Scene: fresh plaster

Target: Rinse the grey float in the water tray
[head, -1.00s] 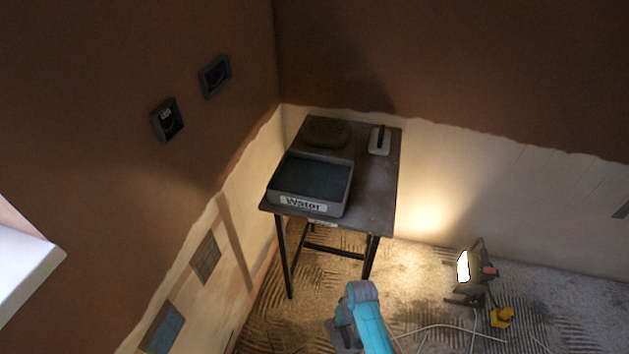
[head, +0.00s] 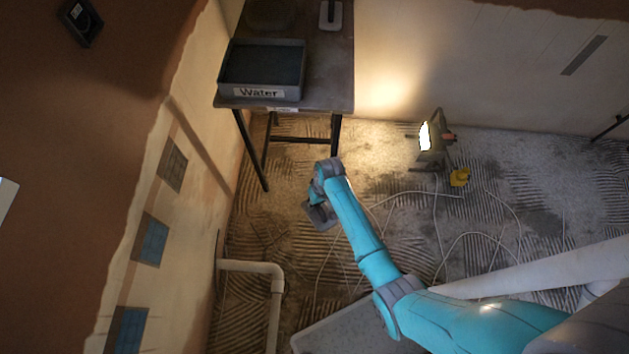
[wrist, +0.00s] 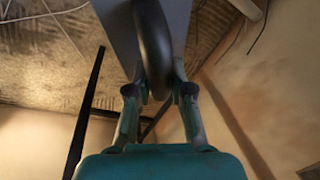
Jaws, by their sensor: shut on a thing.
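My gripper (wrist: 158,100) is shut on the dark curved handle of the grey float (wrist: 180,22), which fills the top middle of the wrist view. In the head view the float (head: 321,216) hangs at the end of my arm, above the floor, in front of the table and below its top. The water tray (head: 262,66) is a dark grey rectangular tray labelled "Water" at the table's front left. It stands up and to the left of my gripper in the picture, apart from the float.
The dark table (head: 330,75) stands by the wall corner. A pale float with a dark handle (head: 330,14) and a dark round thing (head: 268,12) lie behind the tray. A lit work lamp (head: 430,142), cables and a white pipe (head: 275,290) are on or near the floor.

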